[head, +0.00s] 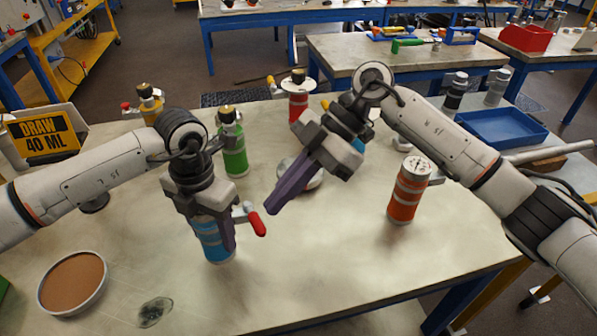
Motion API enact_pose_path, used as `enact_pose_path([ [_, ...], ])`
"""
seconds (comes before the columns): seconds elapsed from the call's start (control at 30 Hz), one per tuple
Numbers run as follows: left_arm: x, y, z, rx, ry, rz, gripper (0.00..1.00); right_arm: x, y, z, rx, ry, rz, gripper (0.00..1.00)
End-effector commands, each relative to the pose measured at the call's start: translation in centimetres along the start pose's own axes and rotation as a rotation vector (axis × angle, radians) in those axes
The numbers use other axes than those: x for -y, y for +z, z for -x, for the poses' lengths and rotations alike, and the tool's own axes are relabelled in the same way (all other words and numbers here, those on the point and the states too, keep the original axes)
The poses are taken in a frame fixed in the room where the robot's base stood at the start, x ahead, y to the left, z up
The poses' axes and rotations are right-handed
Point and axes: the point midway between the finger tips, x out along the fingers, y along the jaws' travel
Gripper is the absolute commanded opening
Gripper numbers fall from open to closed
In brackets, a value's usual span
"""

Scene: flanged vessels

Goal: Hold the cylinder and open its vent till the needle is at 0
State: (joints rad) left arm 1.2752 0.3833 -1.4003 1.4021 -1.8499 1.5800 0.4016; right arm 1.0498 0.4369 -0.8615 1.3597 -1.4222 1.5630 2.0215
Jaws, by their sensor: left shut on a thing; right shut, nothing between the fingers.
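A blue cylinder (213,241) with pale bands stands upright on the near left part of the table. My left gripper (213,222) is shut around its upper body from above and hides its top, so I see no gauge or needle on it. A red-handled lever (257,224) sticks out to the right of the cylinder on a pale metal fitting. My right gripper (272,208) is shut and empty. Its purple fingers point down and left, with their tips just above and right of the red lever, seemingly apart from it.
A green cylinder (235,155), a yellow one (149,107) and a red one (298,104) stand behind. An orange cylinder (405,200) with a dial stands right. A brown-filled dish (72,283) lies front left, near a dark stain. The front middle is clear.

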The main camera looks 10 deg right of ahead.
Motion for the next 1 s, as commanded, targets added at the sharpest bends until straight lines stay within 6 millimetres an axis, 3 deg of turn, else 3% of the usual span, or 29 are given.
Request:
enact_pose_path([
  [0.2, 0.0, 0.1, 0.1, 0.003, 0.0, 0.0, 0.08, 0.0, -0.1, -1.8, 0.0, -0.001, 0.002, 0.0],
  [0.63, 0.0, 0.1, 0.1, 0.003, 0.001, 0.001, 0.08, 0.1, 0.0, -2.1, 0.003, 0.009, -0.007, 0.0],
  [1.0, 0.1, 0.1, 0.2, 0.004, -0.002, 0.0, 0.08, 0.7, -0.9, -4.0, 0.003, 0.093, -0.097, 0.0],
])
